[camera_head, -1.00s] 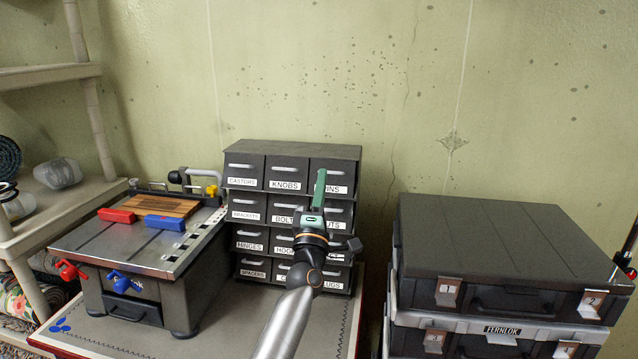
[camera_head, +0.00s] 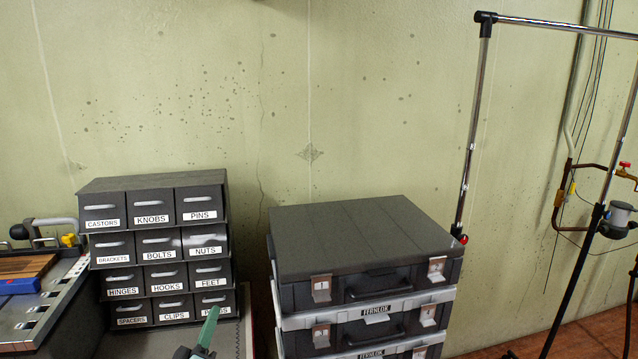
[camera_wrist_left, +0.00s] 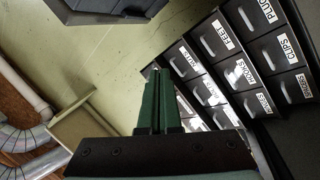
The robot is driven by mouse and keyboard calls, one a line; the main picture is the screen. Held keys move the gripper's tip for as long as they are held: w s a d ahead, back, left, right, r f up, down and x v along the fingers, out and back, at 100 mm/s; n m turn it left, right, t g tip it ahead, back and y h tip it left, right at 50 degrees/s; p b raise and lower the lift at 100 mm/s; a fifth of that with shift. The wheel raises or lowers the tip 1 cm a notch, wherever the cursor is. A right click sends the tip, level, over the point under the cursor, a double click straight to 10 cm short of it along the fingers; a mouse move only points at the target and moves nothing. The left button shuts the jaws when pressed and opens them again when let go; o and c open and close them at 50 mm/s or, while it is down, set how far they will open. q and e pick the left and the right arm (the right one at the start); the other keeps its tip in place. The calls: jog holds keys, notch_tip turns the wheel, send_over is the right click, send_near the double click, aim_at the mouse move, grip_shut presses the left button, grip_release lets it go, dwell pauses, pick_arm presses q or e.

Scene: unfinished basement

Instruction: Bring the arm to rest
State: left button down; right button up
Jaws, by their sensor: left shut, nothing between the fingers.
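My left gripper (camera_head: 207,330) shows at the bottom of the head view, in front of the lower right of the drawer cabinet; only its green fingers and a bit of its body are in the picture. In the left wrist view its two green fingers (camera_wrist_left: 156,100) lie together, shut with nothing between them. The dark grey drawer cabinet (camera_head: 150,184) has labelled drawers, all looking closed. It also shows, tilted, in the left wrist view (camera_wrist_left: 235,48). I cannot tell the exact gap between fingers and cabinet. My right gripper is not in view.
Stacked dark cases (camera_head: 360,240) stand right of the cabinet. A metal-topped bench tool (camera_head: 40,310) with a wooden board (camera_head: 25,266) is at the left edge. A chrome rack (camera_head: 472,140) and wall piping (camera_head: 590,165) are at the right. Open space lies above the cabinet and cases.

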pick_arm(q)
jog(key=s+d+f+m+g, duration=0.2)
jog(key=s+f+m+g, duration=0.1)
jog(key=s+f, duration=0.5)
jog(key=s+d+f+m+g+h, duration=0.1)
jog(key=s+f+m+g, duration=0.3)
jog(key=s+f, duration=0.5)
jog(key=s+d+f+m+g+h, duration=0.1)
jog(key=s+f+m, duration=0.4)
jog(key=s, duration=1)
notch_tip(320, 180, down, 3)
jog(key=shift+d+f+g, duration=0.2)
jog(key=shift+d+g, duration=0.65)
jog(key=shift+g, duration=0.35)
